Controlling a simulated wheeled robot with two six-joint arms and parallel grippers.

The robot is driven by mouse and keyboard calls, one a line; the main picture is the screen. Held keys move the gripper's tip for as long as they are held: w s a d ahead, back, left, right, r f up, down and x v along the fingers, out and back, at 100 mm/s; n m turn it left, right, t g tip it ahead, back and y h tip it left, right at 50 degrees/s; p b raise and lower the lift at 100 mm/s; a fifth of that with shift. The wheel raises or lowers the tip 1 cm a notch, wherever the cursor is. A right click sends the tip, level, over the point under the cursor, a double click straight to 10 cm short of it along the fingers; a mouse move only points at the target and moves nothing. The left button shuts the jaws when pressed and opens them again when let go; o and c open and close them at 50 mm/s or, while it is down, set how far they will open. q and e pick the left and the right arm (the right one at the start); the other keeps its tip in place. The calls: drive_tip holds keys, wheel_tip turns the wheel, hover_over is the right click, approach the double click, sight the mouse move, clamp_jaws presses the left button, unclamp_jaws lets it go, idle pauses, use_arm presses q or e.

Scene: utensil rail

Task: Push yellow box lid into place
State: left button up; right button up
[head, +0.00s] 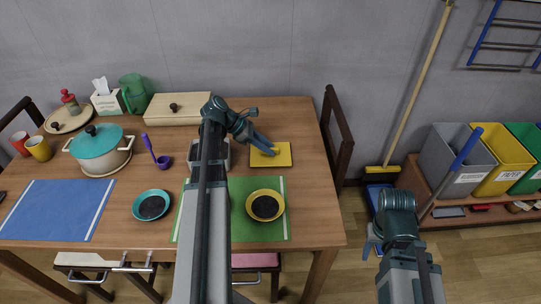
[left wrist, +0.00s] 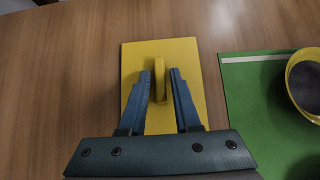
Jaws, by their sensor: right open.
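The yellow lid (head: 282,157) is a flat square plate near the table's right edge, with a dark edge along its right and front sides. In the left wrist view the lid (left wrist: 196,62) fills the middle and has a raised yellow handle (left wrist: 160,72). My left gripper (head: 264,146) is over the lid. In the left wrist view its fingers (left wrist: 160,76) stand apart, one on each side of the handle, with gaps visible. Whatever is under the lid is hidden. My right gripper (head: 372,242) is open and empty, off the table's right side.
A yellow bowl (head: 265,205) sits on a green mat (head: 279,232) in front of the lid. A grey container (head: 224,146) stands left of it, partly behind my left arm. A wooden box (head: 190,109) lies at the back. A chair (head: 339,130) stands at the right edge.

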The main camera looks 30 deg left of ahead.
use_arm(q)
clamp_jaws()
drive_tip(key=shift+r, duration=0.1)
wheel_tip(320, 180, up, 10)
drive_tip(key=p, duration=1)
drive_tip(key=shift+c, duration=1.7)
unclamp_jaws()
clamp_jaws()
drive_tip(key=shift+s+a, duration=0.1)
